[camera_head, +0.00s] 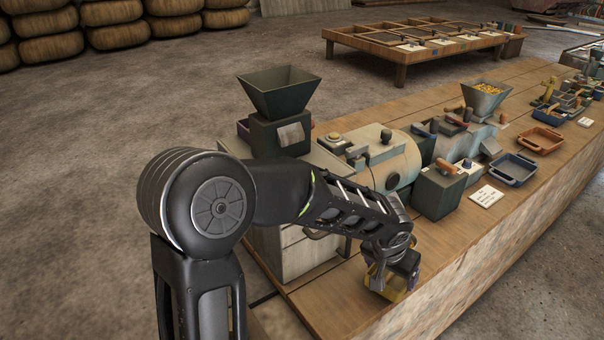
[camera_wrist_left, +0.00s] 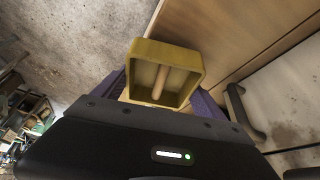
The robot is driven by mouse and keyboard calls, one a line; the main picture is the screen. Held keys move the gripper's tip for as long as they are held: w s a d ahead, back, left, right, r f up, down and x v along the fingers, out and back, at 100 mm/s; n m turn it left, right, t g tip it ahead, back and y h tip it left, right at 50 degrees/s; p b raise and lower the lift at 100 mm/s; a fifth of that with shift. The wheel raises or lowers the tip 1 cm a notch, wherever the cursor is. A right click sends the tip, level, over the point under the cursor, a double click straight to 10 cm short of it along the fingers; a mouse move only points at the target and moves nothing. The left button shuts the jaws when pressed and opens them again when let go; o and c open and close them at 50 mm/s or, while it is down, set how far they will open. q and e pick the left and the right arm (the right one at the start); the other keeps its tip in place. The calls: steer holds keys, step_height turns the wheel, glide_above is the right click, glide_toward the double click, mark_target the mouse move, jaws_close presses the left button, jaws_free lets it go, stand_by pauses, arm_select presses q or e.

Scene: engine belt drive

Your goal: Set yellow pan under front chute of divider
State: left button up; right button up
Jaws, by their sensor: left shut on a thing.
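The yellow pan (camera_head: 392,293) is a small square open box. In the head view it is largely covered by my left gripper (camera_head: 388,272), which is shut on it over the near edge of the bench. In the left wrist view the pan (camera_wrist_left: 149,49) sits between the purple fingers of my left gripper (camera_wrist_left: 165,88), with its open side and a pale bar inside showing. A grey machine with a dark hopper (camera_head: 280,96) and a cabinet (camera_head: 300,258) stands left of the gripper. I cannot tell which part is the divider's front chute. My right gripper is out of view.
The wooden bench (camera_head: 440,255) has bare room right of the gripper. A pale drum machine (camera_head: 395,160), a dark green box (camera_head: 438,190), a white card (camera_head: 487,196), a blue-grey tray (camera_head: 513,168) and an orange tray (camera_head: 540,139) stand farther along. A cabinet handle (camera_wrist_left: 241,108) is close to the gripper.

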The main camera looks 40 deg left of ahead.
arm_select(q)
steer(key=s+r+n+g+y+p, duration=0.1)
steer(key=s+r+n+p, duration=0.2)
steer(key=r, duration=0.7)
steer(key=s+a+r+n+g+y+p, duration=0.1)
steer(key=s+r+n+p, duration=0.2)
steer(key=r+n+p, duration=0.4)
steer(key=s+a+r+n+g+y+p, duration=0.1)
steer(key=r+p, duration=0.5)
steer(key=r, duration=0.6)
steer(key=s+n+y, duration=0.1)
steer(key=s+n, duration=0.1)
steer(key=n, duration=0.1)
steer(key=shift+s+r+n, duration=0.15)
steer(key=shift+r+n, duration=0.25)
steer(key=shift+a, duration=0.2)
